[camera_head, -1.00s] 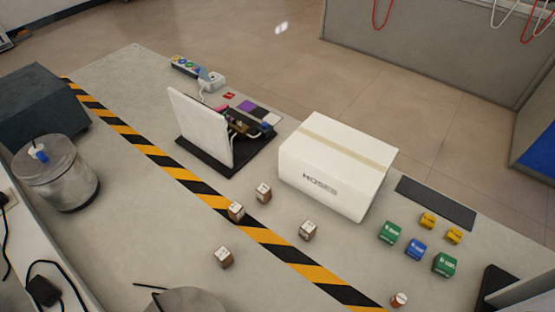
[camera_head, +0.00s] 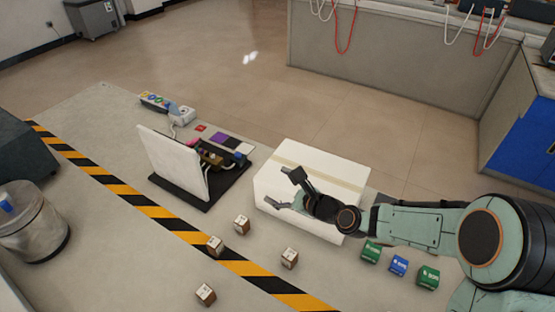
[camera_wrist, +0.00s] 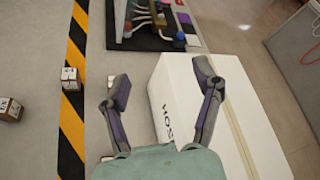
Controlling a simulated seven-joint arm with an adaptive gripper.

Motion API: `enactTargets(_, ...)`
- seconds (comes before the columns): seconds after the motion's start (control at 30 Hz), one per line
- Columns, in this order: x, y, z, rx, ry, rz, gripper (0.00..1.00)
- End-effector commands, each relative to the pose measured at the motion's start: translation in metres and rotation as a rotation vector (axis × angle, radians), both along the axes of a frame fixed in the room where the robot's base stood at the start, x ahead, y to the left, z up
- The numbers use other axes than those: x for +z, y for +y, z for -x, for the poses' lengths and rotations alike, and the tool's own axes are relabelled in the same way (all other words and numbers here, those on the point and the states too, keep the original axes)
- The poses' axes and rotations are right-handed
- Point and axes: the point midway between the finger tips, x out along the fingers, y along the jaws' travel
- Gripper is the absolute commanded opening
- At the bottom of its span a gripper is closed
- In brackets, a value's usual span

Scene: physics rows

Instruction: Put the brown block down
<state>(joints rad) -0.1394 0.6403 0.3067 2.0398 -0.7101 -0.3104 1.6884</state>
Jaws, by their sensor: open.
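Several small brown blocks with white labelled faces stand apart on the table: one (camera_head: 242,224) left of the white box, one (camera_head: 215,246) at the striped tape, one (camera_head: 289,258) in front of the box, and one (camera_head: 205,294) nearest the front. Two also show in the wrist view, one on the tape (camera_wrist: 70,77) and one at the left edge (camera_wrist: 10,108). My gripper (camera_head: 283,190) is open, with nothing between its fingers. It is over the white box's left side in the head view. In the wrist view its fingers (camera_wrist: 162,82) are spread apart.
The white box (camera_head: 325,168) is right beside my gripper. A white upright panel (camera_head: 172,163) on a black base stands to the left. Green (camera_head: 428,278) and blue (camera_head: 398,265) blocks sit below my arm.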

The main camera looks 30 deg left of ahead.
Motion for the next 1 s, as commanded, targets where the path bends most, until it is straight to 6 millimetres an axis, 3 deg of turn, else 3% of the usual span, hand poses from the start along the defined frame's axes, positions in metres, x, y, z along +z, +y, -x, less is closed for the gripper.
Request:
enactTargets(0.03,-0.027,0.016,0.009,0.007,0.094,-0.047,0.65)
enactTargets(0.2,-0.107,0.051,0.055,0.053,0.343,-0.111,0.65)
enactTargets(0.3,-0.143,0.059,0.084,0.072,0.452,-0.106,0.65)
enactTargets(0.4,-0.165,0.061,0.105,0.083,0.519,-0.093,0.65)
enactTargets(0.53,-0.176,0.069,0.115,0.093,0.541,-0.085,0.65)
enactTargets(0.8,-0.191,0.108,0.115,0.095,0.538,-0.083,0.65)
enactTargets(1.0,-0.198,0.124,0.114,0.093,0.538,-0.083,0.65)
